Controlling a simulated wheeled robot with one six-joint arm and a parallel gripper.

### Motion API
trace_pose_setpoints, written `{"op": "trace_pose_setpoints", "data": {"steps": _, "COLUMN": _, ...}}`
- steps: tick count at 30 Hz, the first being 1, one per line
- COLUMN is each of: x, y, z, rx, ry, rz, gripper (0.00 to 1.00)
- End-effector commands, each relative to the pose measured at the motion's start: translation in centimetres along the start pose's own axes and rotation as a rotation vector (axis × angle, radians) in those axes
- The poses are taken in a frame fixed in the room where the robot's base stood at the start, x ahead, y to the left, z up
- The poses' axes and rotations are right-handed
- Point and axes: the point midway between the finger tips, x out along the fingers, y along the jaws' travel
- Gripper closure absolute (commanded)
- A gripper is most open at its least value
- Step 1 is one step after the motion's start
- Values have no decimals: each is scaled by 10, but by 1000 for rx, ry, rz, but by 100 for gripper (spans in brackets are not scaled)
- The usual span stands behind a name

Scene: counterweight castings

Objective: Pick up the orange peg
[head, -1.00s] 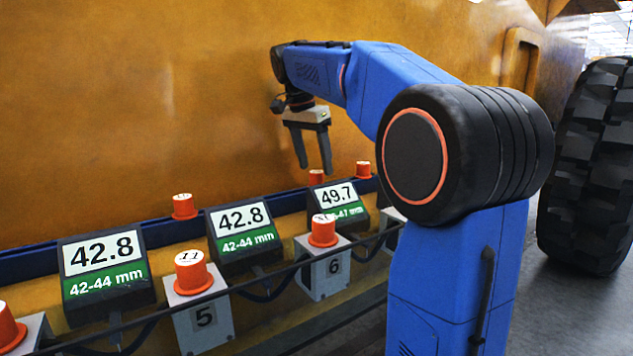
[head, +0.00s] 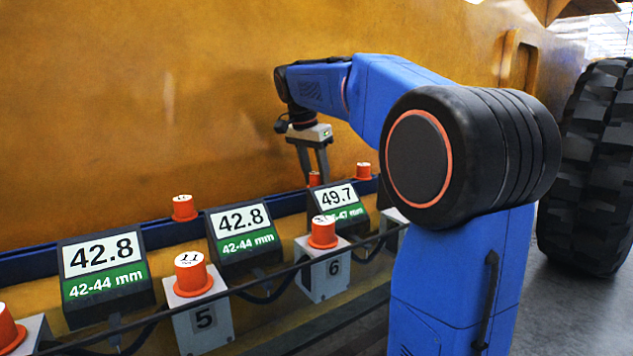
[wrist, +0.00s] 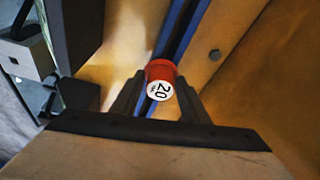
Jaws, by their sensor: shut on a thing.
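The orange peg (head: 314,179) stands at the blue rail behind the 49.7 display, partly hidden by my fingers and the display. In the wrist view the orange peg (wrist: 160,72) has a white top marked 20 and sits between my two dark fingers. My gripper (head: 316,177) points down from above and is shut on this peg. The wrist view also shows my gripper (wrist: 161,84) with a finger on each side of it. The peg's lower end is hidden in the head view.
Angled displays (head: 103,275) line the front. A yellow wall (head: 150,100) rises close behind, with a large tyre (head: 595,180) at right.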

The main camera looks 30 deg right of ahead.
Motion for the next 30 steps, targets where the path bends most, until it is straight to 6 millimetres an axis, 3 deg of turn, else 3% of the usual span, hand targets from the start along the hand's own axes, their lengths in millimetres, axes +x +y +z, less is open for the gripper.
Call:
{"op": "trace_pose_setpoints", "data": {"steps": 5, "x": -7, "y": 0, "z": -2, "rx": 0, "ry": 1, "rz": -2, "gripper": 82}}
{"op": "trace_pose_setpoints", "data": {"steps": 21, "x": -88, "y": 0, "z": -25, "rx": 1, "ry": 1, "rz": -1, "gripper": 82}}
{"op": "trace_pose_setpoints", "data": {"steps": 30, "x": -97, "y": 0, "z": -27, "rx": 0, "ry": 0, "rz": 0, "gripper": 82}}
